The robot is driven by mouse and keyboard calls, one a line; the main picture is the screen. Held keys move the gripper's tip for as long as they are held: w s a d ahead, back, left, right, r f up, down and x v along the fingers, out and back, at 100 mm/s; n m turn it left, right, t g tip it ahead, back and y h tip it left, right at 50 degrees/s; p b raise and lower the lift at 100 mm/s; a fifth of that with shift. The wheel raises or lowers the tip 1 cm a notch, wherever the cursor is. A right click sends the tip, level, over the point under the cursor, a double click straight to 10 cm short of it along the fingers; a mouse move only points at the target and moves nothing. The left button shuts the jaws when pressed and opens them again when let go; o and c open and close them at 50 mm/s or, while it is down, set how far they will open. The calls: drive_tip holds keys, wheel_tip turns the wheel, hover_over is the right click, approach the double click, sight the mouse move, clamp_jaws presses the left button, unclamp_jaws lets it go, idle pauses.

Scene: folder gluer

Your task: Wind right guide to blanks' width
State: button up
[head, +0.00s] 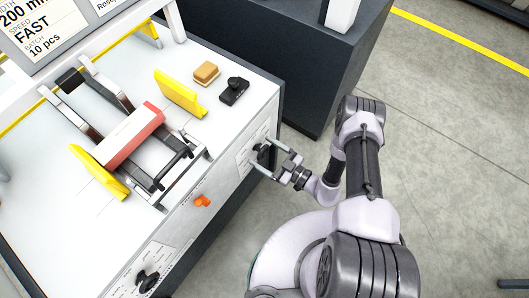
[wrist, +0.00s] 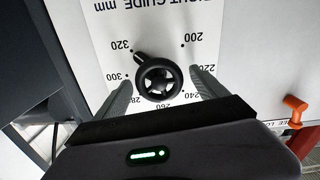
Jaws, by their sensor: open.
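The right guide's black handwheel (wrist: 160,80) sits on a white plate lettered "RIGHT GUIDE mm", numbered 200 to 320. Its stubby handle points up-left, close to the 320 mark. In the head view the wheel (head: 263,153) is on the machine's front, partly hidden by my gripper. My gripper (wrist: 160,76) is open, its fingers on either side of the wheel; I cannot tell whether they touch it. It also shows in the head view (head: 269,158). A yellow guide (head: 180,93) stands right of the red-and-white blanks (head: 130,136), with a gap between. Another yellow guide (head: 98,172) stands left, close to them.
A sign (head: 40,25) reads 200 mm, FAST, 10 pcs. An orange lever (head: 203,201) sticks out of the front, also in the wrist view (wrist: 296,103). A second black knob (head: 147,280) is further left. A dark cabinet (head: 325,60) stands behind; floor at right is clear.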

drive_tip(key=shift+c, duration=0.2)
drive_tip(key=c, duration=1.3)
